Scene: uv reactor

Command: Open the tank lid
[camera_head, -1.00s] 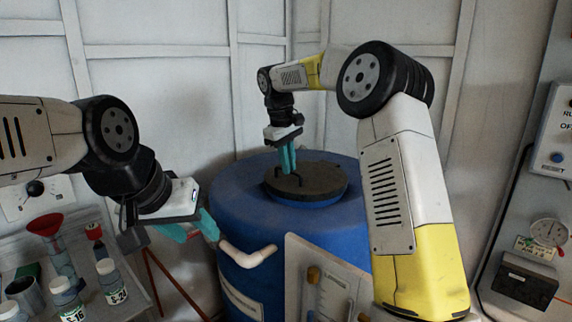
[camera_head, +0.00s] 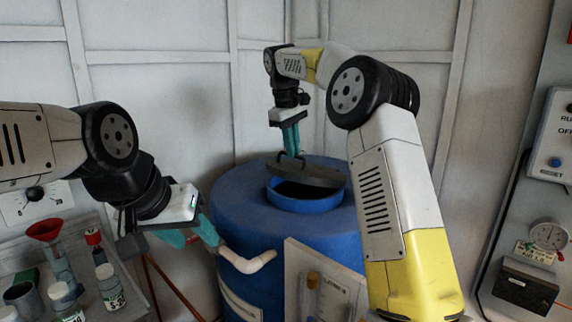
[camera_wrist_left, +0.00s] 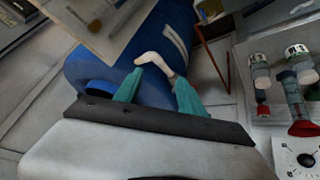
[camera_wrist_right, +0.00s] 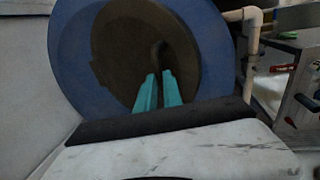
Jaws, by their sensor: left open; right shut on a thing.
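The blue tank (camera_head: 235,205) stands in the middle of the head view. Its round opening (camera_head: 305,197) shows as a dark gap with a blue rim. The dark lid (camera_head: 318,177) is raised and tilted above the opening. My right gripper (camera_head: 291,152) is shut on the lid's handle; the right wrist view also shows it (camera_wrist_right: 158,88) at the handle (camera_wrist_right: 160,52) of the brown lid (camera_wrist_right: 118,45). My left gripper (camera_head: 203,235) is open and empty at the tank's left side, close to a cream pipe (camera_head: 247,262). The left wrist view shows its fingers (camera_wrist_left: 158,88) on either side of that pipe.
A bench at left holds a red funnel (camera_head: 44,229) and several bottles (camera_head: 108,283). A control box (camera_head: 553,140) and a dial gauge (camera_head: 549,235) are at right. Walls close in behind the tank.

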